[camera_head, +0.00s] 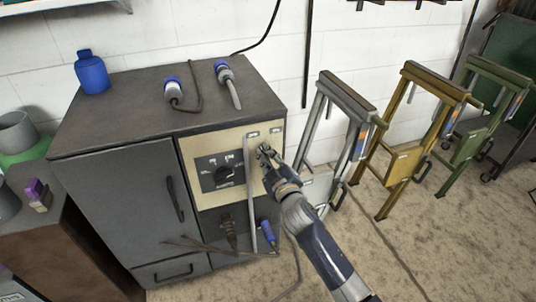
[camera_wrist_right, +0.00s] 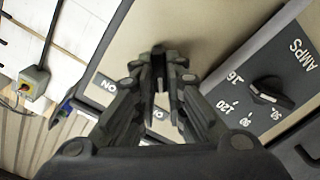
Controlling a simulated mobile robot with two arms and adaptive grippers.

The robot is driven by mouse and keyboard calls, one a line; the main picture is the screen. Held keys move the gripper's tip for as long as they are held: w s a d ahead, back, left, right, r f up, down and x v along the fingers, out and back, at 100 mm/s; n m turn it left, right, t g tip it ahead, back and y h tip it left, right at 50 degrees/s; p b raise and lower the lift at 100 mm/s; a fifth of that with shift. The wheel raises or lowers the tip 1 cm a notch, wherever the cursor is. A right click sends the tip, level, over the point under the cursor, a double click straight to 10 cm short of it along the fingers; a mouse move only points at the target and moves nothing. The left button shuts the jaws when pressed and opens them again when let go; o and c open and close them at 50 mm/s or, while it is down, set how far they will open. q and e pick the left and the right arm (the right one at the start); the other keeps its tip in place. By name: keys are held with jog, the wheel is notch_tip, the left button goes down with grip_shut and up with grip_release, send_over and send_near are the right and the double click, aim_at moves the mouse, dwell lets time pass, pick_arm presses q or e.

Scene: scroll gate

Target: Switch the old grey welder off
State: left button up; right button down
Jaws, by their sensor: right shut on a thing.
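The grey welder (camera_head: 115,185) is a dark grey cabinet with a beige control panel (camera_head: 205,150) on its front. A black amps dial (camera_head: 228,175) sits on the panel and shows large in the right wrist view (camera_wrist_right: 270,90). Two small "ON" labels show at the panel's upper right, one of them in the wrist view (camera_wrist_right: 107,85). My right gripper (camera_head: 265,152) is at the panel, right of the dial and below the labels. Its fingers (camera_wrist_right: 165,80) are shut on a small dark part, probably a switch; the fingers hide most of it. My left gripper is out of view.
Plugged leads (camera_head: 266,233) hang from the lower front.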

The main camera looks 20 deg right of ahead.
dwell(0.4)
jog(key=c, duration=1.7)
grip_release()
jog(key=shift+o, duration=0.2)
jog(key=shift+s+f, duration=0.1)
jog(key=shift+s, duration=0.4)
jog(key=s, duration=1.1)
jog(key=shift+d, duration=0.2)
